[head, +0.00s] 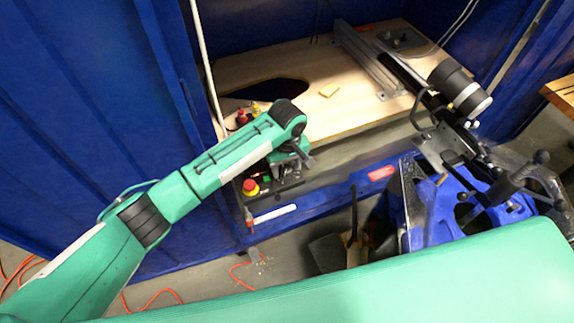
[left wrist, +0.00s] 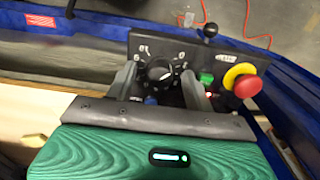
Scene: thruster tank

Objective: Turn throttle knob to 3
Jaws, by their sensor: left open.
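The throttle knob (left wrist: 160,72) is a round black dial with a pale marking, on a dark control panel (left wrist: 222,62) in the left wrist view. Small white figures ring it, too small to read surely. My left gripper (left wrist: 159,76) is open, with one finger on each side of the knob. I cannot tell whether the fingers touch it. In the head view my left gripper (head: 291,163) reaches down over the panel and hides the knob. My right gripper is in neither view.
A red emergency stop button on a yellow base (left wrist: 242,80) sits right of the knob, with a green button (left wrist: 207,78) between. A black ball-topped lever (left wrist: 210,31) stands beyond.

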